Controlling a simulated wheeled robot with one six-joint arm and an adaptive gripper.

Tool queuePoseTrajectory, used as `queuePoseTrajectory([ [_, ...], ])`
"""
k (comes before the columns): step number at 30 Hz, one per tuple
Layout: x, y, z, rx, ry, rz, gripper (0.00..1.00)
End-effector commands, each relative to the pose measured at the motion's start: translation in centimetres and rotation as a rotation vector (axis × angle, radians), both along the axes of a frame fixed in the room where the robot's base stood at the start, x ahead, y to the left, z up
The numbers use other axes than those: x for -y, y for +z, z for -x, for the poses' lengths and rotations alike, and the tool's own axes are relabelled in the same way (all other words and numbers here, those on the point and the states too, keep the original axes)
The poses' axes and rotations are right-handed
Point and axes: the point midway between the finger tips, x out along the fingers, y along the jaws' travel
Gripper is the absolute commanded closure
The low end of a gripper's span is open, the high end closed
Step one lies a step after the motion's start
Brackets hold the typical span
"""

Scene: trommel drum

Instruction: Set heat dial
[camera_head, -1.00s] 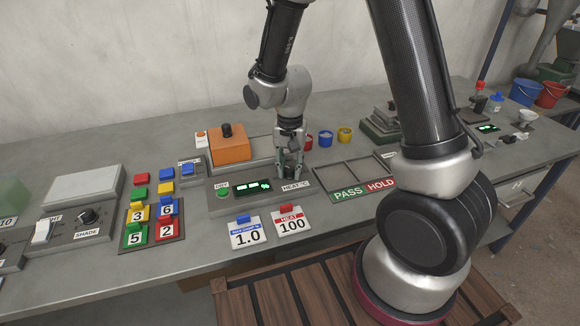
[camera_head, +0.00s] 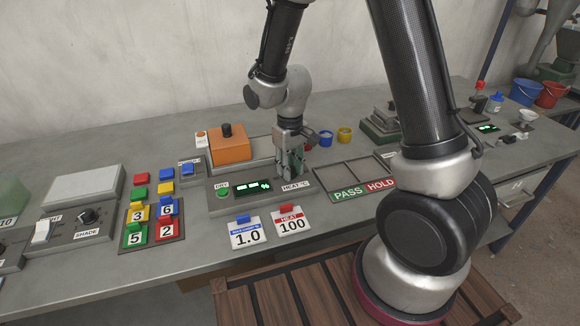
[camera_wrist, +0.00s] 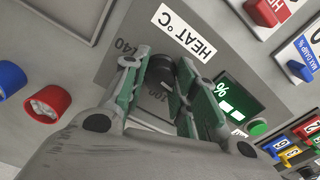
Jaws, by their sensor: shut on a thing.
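The heat dial (camera_wrist: 160,70) is a dark round knob on the grey panel labelled HEAT °C (camera_wrist: 185,30), with printed numbers 140 and 100 partly visible beside it. My gripper (camera_wrist: 165,85) is shut on the dial, its green-padded fingers on either side of it. In the head view my gripper (camera_head: 290,170) points down onto the panel and hides the dial. The dial's pointer cannot be made out. A red-topped card (camera_head: 291,222) in front of the panel reads HEAT 100.
The panel also bears a green display (camera_head: 253,188) and a green DRY button (camera_head: 222,193). A MAX DAMP card (camera_head: 247,234) stands beside the heat card. An orange block (camera_head: 229,148) is behind, and a PASS/HOLD tray (camera_head: 350,175) is to the right.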

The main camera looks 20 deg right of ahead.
Motion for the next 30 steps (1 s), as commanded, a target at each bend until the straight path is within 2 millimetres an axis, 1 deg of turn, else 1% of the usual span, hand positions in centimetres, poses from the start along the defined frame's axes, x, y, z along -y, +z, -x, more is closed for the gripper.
queuePoseTrajectory([
  [9, -0.01, 0.04, -0.07, 0.002, 0.110, -0.001, 0.95],
  [24, -0.02, 0.05, -0.08, 0.002, 0.129, -0.001, 0.95],
  [25, -0.02, 0.05, -0.08, 0.002, 0.129, -0.001, 0.70],
  [28, -0.01, 0.04, -0.06, 0.002, 0.129, -0.001, 0.52],
  [29, -0.01, 0.04, -0.06, 0.002, 0.129, -0.001, 0.49],
  [30, -0.01, 0.03, -0.05, 0.001, 0.129, 0.000, 0.49],
])
